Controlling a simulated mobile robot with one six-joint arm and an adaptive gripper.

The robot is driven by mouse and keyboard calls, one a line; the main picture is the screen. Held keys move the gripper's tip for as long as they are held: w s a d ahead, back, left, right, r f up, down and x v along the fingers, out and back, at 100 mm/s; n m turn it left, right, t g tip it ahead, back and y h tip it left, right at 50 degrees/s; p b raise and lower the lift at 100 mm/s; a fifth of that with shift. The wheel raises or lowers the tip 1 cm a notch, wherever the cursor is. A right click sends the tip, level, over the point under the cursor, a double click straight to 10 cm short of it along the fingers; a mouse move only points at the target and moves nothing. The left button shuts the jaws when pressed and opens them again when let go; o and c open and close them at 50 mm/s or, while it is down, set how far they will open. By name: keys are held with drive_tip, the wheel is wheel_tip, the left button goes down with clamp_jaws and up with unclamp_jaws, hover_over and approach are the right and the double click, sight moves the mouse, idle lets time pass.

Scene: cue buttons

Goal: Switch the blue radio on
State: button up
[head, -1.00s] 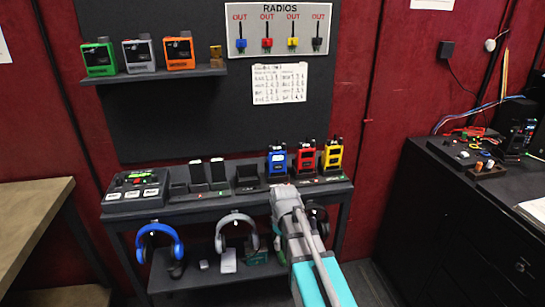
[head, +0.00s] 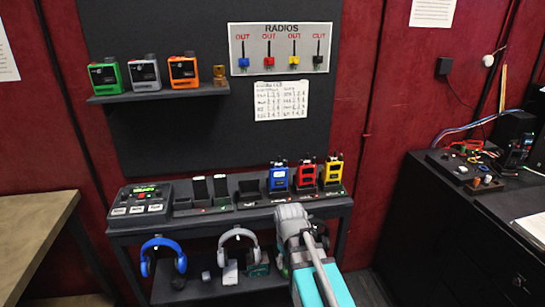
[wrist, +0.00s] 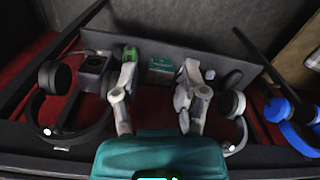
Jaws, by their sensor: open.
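The blue radio (head: 278,178) stands upright in a dark charging dock on the bench in the head view, left of a red radio (head: 306,174) and a yellow radio (head: 333,171). Its switch is too small to make out. My gripper shows in the wrist view (wrist: 157,88), its two grey fingers spread with nothing between them. It faces the lower shelf, below the bench top and apart from the blue radio. In the head view, my arm hides the fingertips. The blue radio is not visible in the wrist view.
A grey headset (head: 238,236) and a blue headset (head: 163,255) hang below the bench's front edge. A control box (head: 140,198) stands at the bench's left end. A dark cabinet (head: 440,235) is on the right. A radio board (head: 280,48) hangs above.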

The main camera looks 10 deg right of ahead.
drive_tip(key=w+r+n+p, duration=0.4)
drive_tip(key=w+r+p, duration=0.2)
drive_tip(key=r+p, duration=0.3)
drive_tip(key=w+r+n+p, duration=0.5)
drive_tip(key=w+r+p, duration=0.2)
drive_tip(key=r+p, duration=0.15)
wheel_tip(320, 180, up, 17)
drive_tip(key=n+p, duration=0.9)
drive_tip(key=p, duration=0.8)
hover_over(273, 165)
drive_tip(key=w, duration=0.1)
drive_tip(key=shift+w+r, duration=0.1)
drive_tip(key=shift+r, duration=0.1)
drive_tip(key=shift+f+b, duration=0.1)
drive_tip(key=shift+b, duration=0.2)
wheel_tip(273, 165, down, 14)
drive_tip(key=b, duration=1.3)
drive_tip(key=shift+r+b, duration=0.2)
drive_tip(key=shift+b, duration=0.1)
clamp_jaws()
